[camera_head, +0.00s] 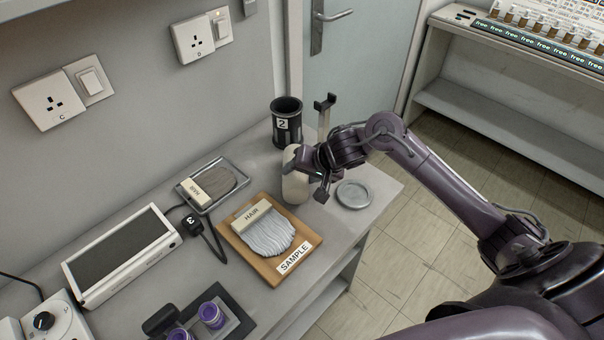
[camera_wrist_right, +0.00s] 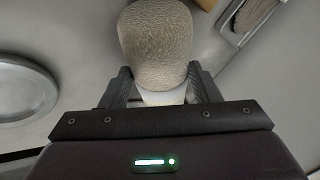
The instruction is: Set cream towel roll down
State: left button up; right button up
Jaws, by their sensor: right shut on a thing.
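The cream towel roll (camera_head: 294,187) stands upright at the far right part of the counter, between the cup marked 2 and the round metal dish. My right gripper (camera_head: 308,160) is shut on its upper part and hides some of it. I cannot tell whether its base touches the counter. In the right wrist view the textured roll (camera_wrist_right: 155,38) sits between the two fingers of my right gripper (camera_wrist_right: 160,88). My left gripper is not in view.
The grey counter (camera_head: 265,294) holds a black cup marked 2 (camera_head: 287,122), a metal dish (camera_head: 354,195), a wooden SAMPLE board (camera_head: 235,240) with a hair swatch, and a metal tray (camera_head: 212,205). A flat panel (camera_head: 120,254) lies left. A metal stand (camera_head: 324,115) rises behind the gripper.

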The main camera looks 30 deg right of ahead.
jog(key=o, duration=0.8)
jog(key=shift+f, duration=0.1)
jog(key=shift+c, duration=0.2)
jog(key=o, duration=0.3)
